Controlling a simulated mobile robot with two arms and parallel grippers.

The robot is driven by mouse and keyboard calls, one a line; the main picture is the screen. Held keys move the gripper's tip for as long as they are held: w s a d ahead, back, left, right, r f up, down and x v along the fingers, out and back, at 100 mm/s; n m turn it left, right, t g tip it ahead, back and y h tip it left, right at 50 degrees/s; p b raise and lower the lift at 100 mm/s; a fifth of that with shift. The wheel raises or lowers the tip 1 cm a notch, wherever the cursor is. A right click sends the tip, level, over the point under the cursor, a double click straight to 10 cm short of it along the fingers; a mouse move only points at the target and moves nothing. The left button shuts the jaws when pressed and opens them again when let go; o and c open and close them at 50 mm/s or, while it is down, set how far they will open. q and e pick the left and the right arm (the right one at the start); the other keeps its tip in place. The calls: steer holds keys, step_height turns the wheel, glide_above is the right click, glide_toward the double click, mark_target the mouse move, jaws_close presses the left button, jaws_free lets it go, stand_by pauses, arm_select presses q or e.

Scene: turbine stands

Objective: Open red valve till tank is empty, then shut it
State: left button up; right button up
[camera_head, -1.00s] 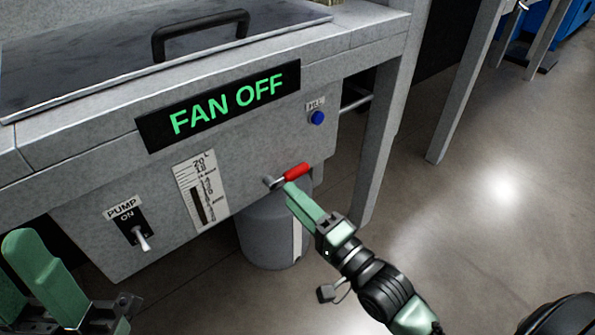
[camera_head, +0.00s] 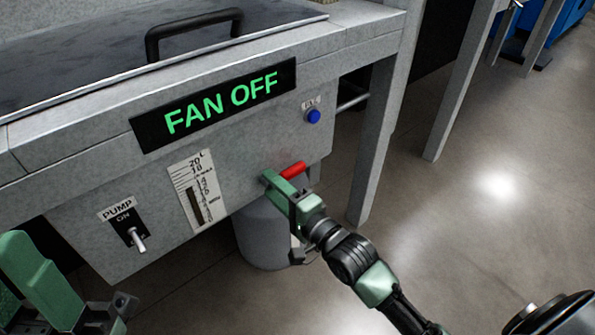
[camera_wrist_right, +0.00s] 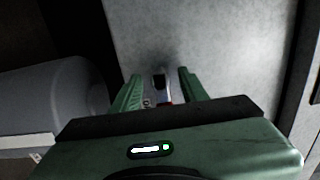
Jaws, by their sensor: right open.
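The red valve handle (camera_head: 292,170) sticks out to the right from low on the grey stand's front panel. My right gripper (camera_head: 275,185) is at the valve, with its fingers close to the panel and partly hiding the stem. In the right wrist view the grey valve stem (camera_wrist_right: 160,88) shows between the two open green fingers, with a bit of red below it. The level gauge (camera_head: 196,191) has a dark bar in its lower part. My left gripper (camera_head: 30,275) is at the lower left, partly cut off, fingers apart and empty, away from the valve.
A grey bucket (camera_head: 262,240) stands on the floor under the valve. The panel carries a pump switch (camera_head: 129,229), a blue button (camera_head: 314,116) and a "FAN OFF" display (camera_head: 215,106). A stand leg (camera_head: 374,145) rises right of the valve.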

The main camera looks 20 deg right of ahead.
stand_by(0.4)
steer(key=shift+p, duration=0.45)
jaws_close()
stand_by(0.6)
stand_by(0.6)
jaws_free()
